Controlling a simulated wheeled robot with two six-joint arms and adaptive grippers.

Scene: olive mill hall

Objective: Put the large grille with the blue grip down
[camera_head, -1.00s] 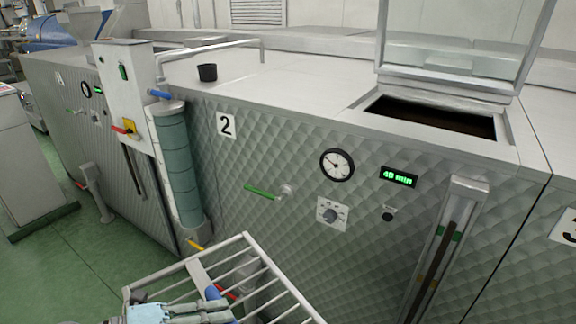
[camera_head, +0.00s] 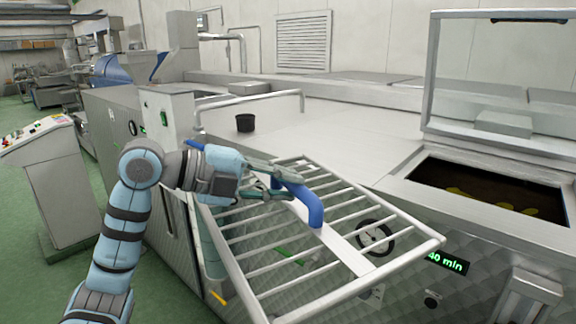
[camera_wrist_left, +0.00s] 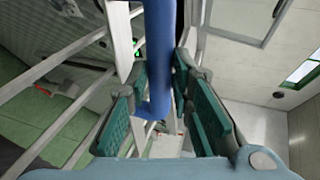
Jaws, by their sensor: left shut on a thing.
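The large grille (camera_head: 345,250) is a metal frame with several parallel bars and a flat centre strip. Its blue grip (camera_head: 312,208) stands up from the strip. My left gripper (camera_head: 282,188) is shut on the blue grip and holds the grille tilted, in the air in front of the steel machine. In the left wrist view, the blue grip (camera_wrist_left: 158,60) runs between the green-padded fingers (camera_wrist_left: 160,105), with grille bars to the left. The grille partly covers the machine's front and round gauge. My right gripper is not in view.
The steel machine top (camera_head: 340,125) is mostly clear, with a small black cup (camera_head: 245,123) and a pipe (camera_head: 250,97). At right is an open hatch (camera_head: 410,192) with its lid (camera_head: 429,80) raised. A control console (camera_head: 50,170) stands at left.

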